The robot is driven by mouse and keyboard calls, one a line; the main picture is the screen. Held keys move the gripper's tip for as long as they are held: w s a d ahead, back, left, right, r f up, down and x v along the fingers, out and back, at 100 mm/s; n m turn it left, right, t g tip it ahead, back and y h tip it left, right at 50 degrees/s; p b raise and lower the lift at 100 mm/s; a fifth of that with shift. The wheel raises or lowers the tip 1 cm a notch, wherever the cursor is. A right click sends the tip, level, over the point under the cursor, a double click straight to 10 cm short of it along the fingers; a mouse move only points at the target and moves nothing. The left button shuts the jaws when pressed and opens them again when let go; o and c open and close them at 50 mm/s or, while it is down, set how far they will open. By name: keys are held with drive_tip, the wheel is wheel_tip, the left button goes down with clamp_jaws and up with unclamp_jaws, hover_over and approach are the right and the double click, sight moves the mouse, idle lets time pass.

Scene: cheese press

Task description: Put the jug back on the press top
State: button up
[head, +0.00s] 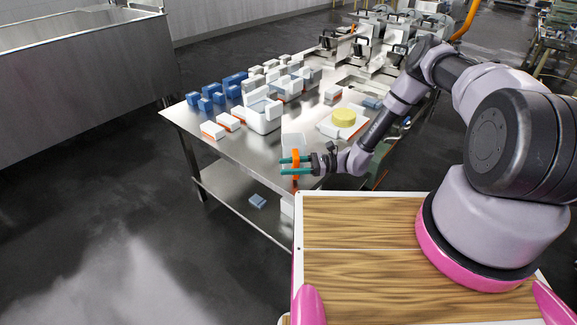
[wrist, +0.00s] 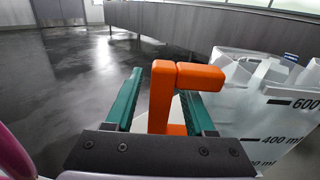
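The jug (wrist: 285,125) is clear, with black millilitre marks, and stands at the right in the wrist view. In the head view it is a pale shape (head: 293,140) at the table's near edge. Its orange handle (wrist: 162,95) is upright between the two green fingers of my gripper (wrist: 160,103). Gaps show between the handle and the fingers, so my gripper is open around it. In the head view my gripper (head: 291,165) is at the table edge. I cannot tell for sure which fixture is the press; steel frames (head: 370,45) stand at the far end.
The steel table (head: 240,150) holds a yellow cheese round (head: 343,117) on a white board, several blue blocks (head: 206,104), white tubs (head: 262,118) and orange-and-white boxes (head: 212,131). A lower shelf (head: 235,200) holds a small blue item. The floor at left is clear.

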drive_tip(key=shift+r, duration=0.15)
drive_tip(key=shift+d, duration=0.3)
drive_tip(key=w+d, duration=0.1)
drive_tip(key=d, duration=1)
drive_tip(key=shift+w+d, duration=0.15)
drive_tip(key=shift+w, duration=0.05)
drive_tip(key=shift+r, duration=0.15)
drive_tip(key=d+r+n+h, duration=0.3)
drive_tip(key=r, duration=0.8)
drive_tip(key=d+r+n+h, duration=0.2)
drive_tip(key=r+n+h, duration=0.15)
drive_tip(key=r, duration=0.75)
drive_tip(key=d+r+n+h, duration=0.3)
drive_tip(key=r+h, duration=0.1)
drive_tip(key=r, duration=0.7)
drive_tip(key=s+d+r+n+t+h, duration=0.1)
drive_tip(key=s+d+r+t+h, duration=0.1)
drive_tip(key=s+r, duration=0.7)
drive_tip(key=s+d+r+n+t+h, duration=0.2)
drive_tip(key=s+d+r+t, duration=0.3)
drive_tip(key=s+r, duration=0.5)
wheel_tip(320, 180, up, 2)
drive_tip(key=shift+s+r+t+h, duration=0.15)
drive_tip(key=shift+s+t+h, duration=0.3)
drive_tip(key=shift+t, duration=0.75)
